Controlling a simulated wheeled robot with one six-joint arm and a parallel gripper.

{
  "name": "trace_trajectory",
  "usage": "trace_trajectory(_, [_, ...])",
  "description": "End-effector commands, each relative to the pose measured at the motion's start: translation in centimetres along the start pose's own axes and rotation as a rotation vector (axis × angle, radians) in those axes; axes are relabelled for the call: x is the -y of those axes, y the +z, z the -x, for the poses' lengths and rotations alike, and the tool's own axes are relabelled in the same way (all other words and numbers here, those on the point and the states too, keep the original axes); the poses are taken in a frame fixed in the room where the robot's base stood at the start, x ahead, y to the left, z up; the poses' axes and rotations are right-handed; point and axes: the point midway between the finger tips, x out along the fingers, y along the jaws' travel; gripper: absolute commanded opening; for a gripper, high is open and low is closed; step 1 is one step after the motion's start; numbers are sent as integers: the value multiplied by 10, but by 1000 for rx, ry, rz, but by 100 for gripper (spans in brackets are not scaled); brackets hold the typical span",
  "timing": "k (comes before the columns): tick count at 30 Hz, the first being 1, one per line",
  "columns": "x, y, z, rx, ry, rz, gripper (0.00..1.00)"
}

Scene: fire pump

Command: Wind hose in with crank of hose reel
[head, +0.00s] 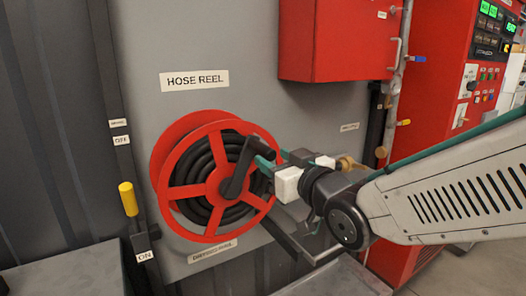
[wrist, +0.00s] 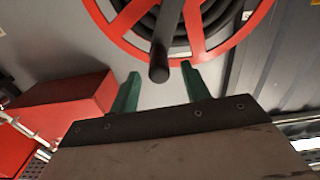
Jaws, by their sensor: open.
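The hose reel (head: 172,190) is a red spoked wheel on the grey wall with black hose wound on it. Its dark crank (head: 236,176) runs from the hub up to a handle that sticks out toward my gripper. In the wrist view the crank handle (wrist: 160,62) lies between and just beyond the two green fingertips, end toward the camera. My gripper (wrist: 160,74) is open, with a finger on each side of the handle line. In the head view my gripper (head: 268,165) is at the right side of the reel, and its fingers partly overlap the handle. Contact cannot be told.
A red cabinet (head: 335,40) hangs above and right of the reel. A yellow-handled lever (head: 129,199) stands to the left, beside ON and OFF labels. A red control panel (head: 480,80) is at far right. A grey surface (head: 62,268) is at lower left.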

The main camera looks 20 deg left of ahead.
Motion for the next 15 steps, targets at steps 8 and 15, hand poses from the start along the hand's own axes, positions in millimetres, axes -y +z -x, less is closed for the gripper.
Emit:
trace_trajectory(8, [-2,0,-45,1,3,-1,47])
trace_trajectory(15, [-1,1,-60,3,3,-1,47])
